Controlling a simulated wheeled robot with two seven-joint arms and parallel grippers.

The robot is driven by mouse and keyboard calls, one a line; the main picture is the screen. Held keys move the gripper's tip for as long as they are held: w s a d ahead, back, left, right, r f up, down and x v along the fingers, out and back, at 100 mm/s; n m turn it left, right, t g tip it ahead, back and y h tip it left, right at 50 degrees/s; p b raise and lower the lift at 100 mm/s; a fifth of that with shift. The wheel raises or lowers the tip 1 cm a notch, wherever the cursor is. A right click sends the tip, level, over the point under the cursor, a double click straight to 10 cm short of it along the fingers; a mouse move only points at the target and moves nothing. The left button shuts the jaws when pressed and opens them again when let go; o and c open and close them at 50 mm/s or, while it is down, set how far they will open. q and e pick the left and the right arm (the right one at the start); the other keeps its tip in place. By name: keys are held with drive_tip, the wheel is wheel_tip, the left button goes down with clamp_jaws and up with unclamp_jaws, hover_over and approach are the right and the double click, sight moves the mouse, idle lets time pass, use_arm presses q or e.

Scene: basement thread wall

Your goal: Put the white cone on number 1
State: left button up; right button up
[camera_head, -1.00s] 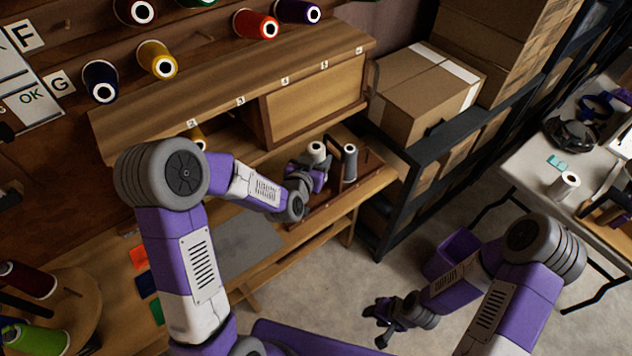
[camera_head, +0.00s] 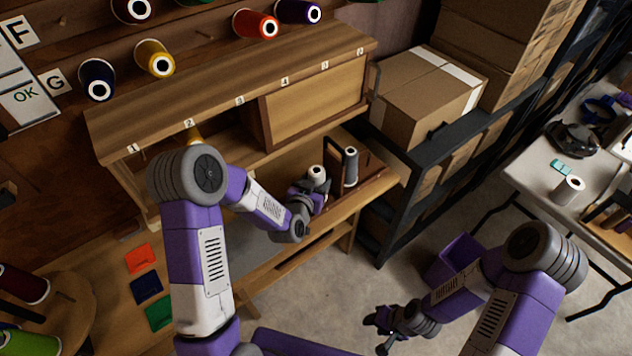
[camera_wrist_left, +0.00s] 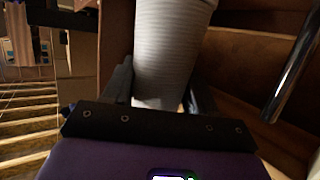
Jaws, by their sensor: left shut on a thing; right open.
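The white cone (camera_head: 316,172) is a ribbed white thread cone, held upright in my left gripper (camera_head: 312,188) above the right end of the wooden bench. In the left wrist view the white cone (camera_wrist_left: 172,55) stands between the two fingers of my left gripper (camera_wrist_left: 160,95), which are shut on it. The number 1 label (camera_head: 133,149) is at the left end of the wooden shelf's front edge, well to the left of the cone. My right gripper (camera_head: 380,322) is open and empty, low over the floor.
Labels 2 to 6 run right along the shelf edge (camera_head: 240,100). A black rack with cardboard boxes (camera_head: 420,95) stands right.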

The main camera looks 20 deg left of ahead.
use_arm(q)
drive_tip(key=o, duration=1.1)
drive_tip(key=shift+o, duration=0.2)
drive_tip(key=shift+r+p, duration=0.1)
drive_tip(key=shift+p, duration=0.2)
drive_tip(key=v, duration=0.6)
drive_tip(key=p+v, duration=0.6)
drive_tip(key=p, duration=0.6)
drive_tip(key=shift+a, duration=0.1)
